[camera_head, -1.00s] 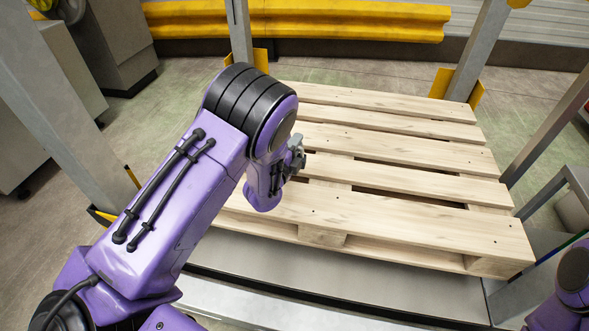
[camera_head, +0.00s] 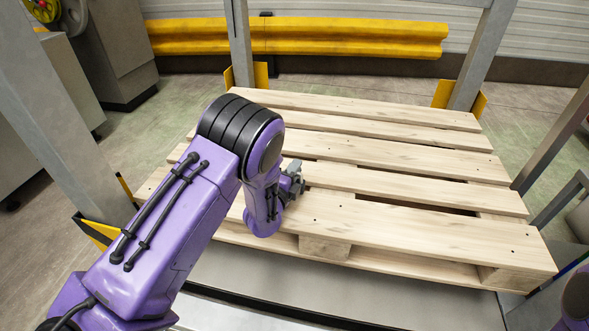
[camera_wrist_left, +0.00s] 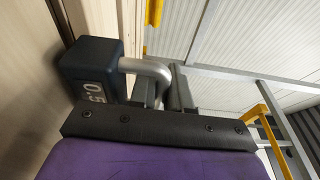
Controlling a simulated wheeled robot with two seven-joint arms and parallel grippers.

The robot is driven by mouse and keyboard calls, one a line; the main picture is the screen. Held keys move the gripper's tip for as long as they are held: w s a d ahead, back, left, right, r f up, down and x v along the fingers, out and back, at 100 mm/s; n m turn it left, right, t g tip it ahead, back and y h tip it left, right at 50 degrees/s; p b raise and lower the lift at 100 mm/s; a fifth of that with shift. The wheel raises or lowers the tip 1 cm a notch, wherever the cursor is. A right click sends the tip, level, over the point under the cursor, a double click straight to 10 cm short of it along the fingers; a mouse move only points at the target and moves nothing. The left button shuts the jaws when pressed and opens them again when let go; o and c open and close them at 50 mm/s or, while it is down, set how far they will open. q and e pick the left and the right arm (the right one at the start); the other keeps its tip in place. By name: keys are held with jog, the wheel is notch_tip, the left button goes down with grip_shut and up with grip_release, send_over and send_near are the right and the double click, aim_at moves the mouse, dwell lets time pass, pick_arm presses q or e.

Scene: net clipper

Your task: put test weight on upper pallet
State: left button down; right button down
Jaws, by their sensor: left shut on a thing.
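The test weight (camera_wrist_left: 92,68) is a dark block marked 0.5 with a grey metal handle, seen in the left wrist view. My left gripper (camera_wrist_left: 168,88) is shut on that handle. In the head view the left gripper (camera_head: 293,182) is over the near left part of the wooden pallet (camera_head: 430,232), and my purple arm hides the weight. In the wrist view the weight is close to pale boards at the left; I cannot tell whether it touches them. My right gripper is not in view.
Grey metal posts (camera_head: 480,55) with yellow guards stand around the pallet. A yellow barrier (camera_head: 340,38) runs behind it. The visible pallet top is bare. Grey cabinets (camera_head: 100,55) stand at the left.

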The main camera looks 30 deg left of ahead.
pick_arm(q)
jog(key=shift+f+b, duration=0.4)
jog(key=shift+b, duration=0.05)
dwell(0.4)
jog(key=c, duration=1)
grip_release()
jog(key=shift+s+f, duration=0.1)
jog(key=shift+f, duration=0.05)
